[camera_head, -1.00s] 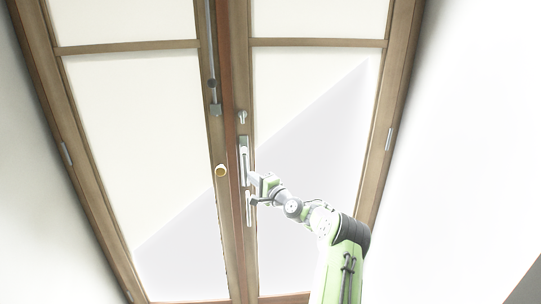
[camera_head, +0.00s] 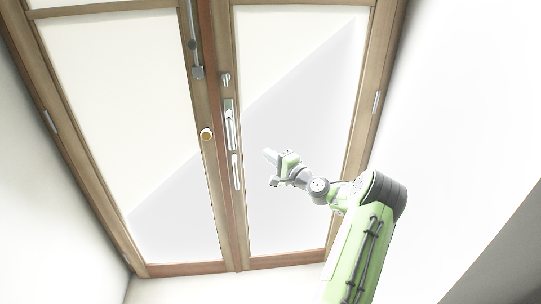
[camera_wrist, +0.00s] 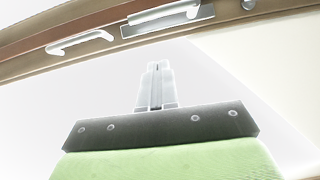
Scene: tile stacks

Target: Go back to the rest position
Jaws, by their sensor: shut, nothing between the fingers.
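My gripper (camera_head: 270,155) is in front of the right door panel in the head view, to the right of the door's handles and apart from them. In the wrist view its two pale fingers (camera_wrist: 155,85) are together with nothing between them. The double door (camera_head: 222,215) has brown wooden frames and pale panels, and it looks closed. A long silver handle plate (camera_head: 229,125) and a lower silver handle (camera_head: 236,171) sit on the right door's inner stile. In the wrist view the two handles (camera_wrist: 164,14) lie beyond the fingertips.
White walls stand on both sides, with the right wall (camera_head: 460,120) beside my arm. Open space lies between my gripper and the door.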

